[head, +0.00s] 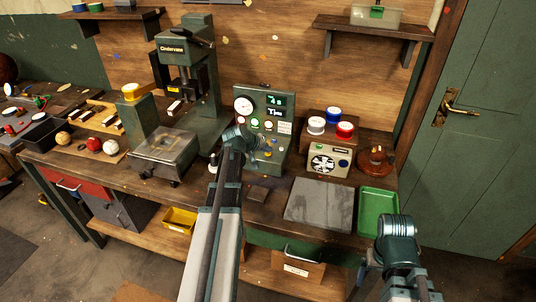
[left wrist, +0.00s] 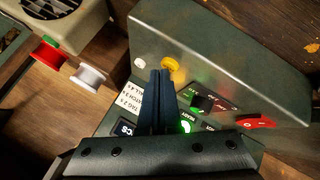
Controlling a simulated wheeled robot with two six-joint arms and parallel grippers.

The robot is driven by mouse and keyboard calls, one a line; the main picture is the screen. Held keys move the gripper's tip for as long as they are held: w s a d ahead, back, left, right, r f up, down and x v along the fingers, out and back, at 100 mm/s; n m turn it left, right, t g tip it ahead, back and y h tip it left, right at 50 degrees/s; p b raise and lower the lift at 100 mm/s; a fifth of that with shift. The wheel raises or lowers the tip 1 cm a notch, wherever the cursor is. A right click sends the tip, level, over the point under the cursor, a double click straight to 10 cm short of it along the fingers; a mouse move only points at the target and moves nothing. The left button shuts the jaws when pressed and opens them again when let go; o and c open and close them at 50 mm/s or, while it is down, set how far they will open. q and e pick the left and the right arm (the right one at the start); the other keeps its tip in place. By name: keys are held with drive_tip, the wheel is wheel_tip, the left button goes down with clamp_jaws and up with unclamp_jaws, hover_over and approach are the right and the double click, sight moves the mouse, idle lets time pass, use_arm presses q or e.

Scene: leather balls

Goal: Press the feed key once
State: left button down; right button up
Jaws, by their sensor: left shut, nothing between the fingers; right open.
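The control panel (head: 283,103) stands on the bench with a gauge, lit green displays and several keys. In the left wrist view, its sloped face shows a yellow key (left wrist: 171,64), a white key (left wrist: 139,62), a green-lit key (left wrist: 185,127) and a red switch (left wrist: 256,122). I cannot read a feed label on any key. My left gripper (left wrist: 160,73) is shut and empty, its tips just beside the yellow key and partly overlapping it; contact cannot be told. In the head view, my left arm covers part of the panel. My right gripper (head: 366,272) is open at the lower right, its fingers barely visible.
A radio-like box (head: 328,162) with coloured spools stands right of the panel. A grey slab (head: 318,203) and a green tray (head: 378,212) lie in front. A green press (head: 190,75) and several balls are to the left.

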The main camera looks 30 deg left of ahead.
use_arm(q)
drive_tip(key=shift+f, duration=0.25)
drive_tip(key=shift+r, duration=0.1)
idle(0.4)
drive_tip(key=shift+r+p, duration=0.65)
drive_tip(key=shift+r, duration=0.15)
drive_tip(key=shift+r, duration=0.1)
wheel_tip(320, 180, up, 5)
drive_tip(key=p, duration=0.5)
idle(0.5)
